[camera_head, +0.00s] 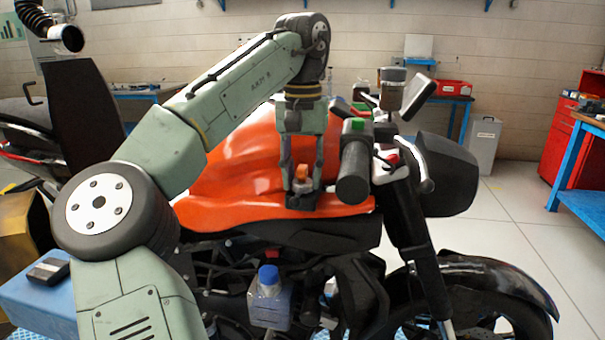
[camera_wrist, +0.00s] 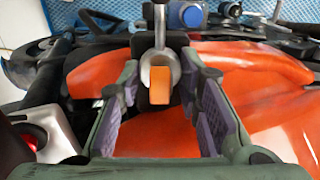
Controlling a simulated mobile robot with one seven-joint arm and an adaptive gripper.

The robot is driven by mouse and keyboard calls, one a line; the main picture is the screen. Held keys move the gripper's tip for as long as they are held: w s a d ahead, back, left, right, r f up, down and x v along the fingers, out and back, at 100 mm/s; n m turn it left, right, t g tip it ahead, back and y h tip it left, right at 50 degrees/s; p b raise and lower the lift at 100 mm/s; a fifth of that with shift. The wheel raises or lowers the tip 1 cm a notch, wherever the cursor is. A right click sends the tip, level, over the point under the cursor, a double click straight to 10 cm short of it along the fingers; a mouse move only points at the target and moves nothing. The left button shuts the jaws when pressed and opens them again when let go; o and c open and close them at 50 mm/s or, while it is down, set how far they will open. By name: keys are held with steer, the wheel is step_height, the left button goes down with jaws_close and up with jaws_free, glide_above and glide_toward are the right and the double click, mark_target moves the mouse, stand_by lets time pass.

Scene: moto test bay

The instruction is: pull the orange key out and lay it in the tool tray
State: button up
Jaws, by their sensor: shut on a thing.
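The orange key (camera_head: 301,172) stands at a dark block (camera_head: 301,201) in front of the orange tank. In the wrist view the key (camera_wrist: 160,85) shows at the centre, below a round grey metal part. My gripper (camera_head: 301,180) points down, with one finger on each side of the key. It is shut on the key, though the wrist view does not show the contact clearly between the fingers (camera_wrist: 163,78). I cannot tell whether the key is still seated. I cannot make out the tool tray for certain.
The handlebar grip (camera_head: 353,172) is close to the right of my gripper. A cup-like container (camera_head: 392,89) stands behind it. A blue-capped bottle (camera_head: 269,298) is below the tank. A blue surface (camera_head: 28,300) with a dark object (camera_head: 48,271) is at the left.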

jaws_close()
steer(key=o, duration=1)
jaws_free()
steer(key=shift+o, duration=0.2)
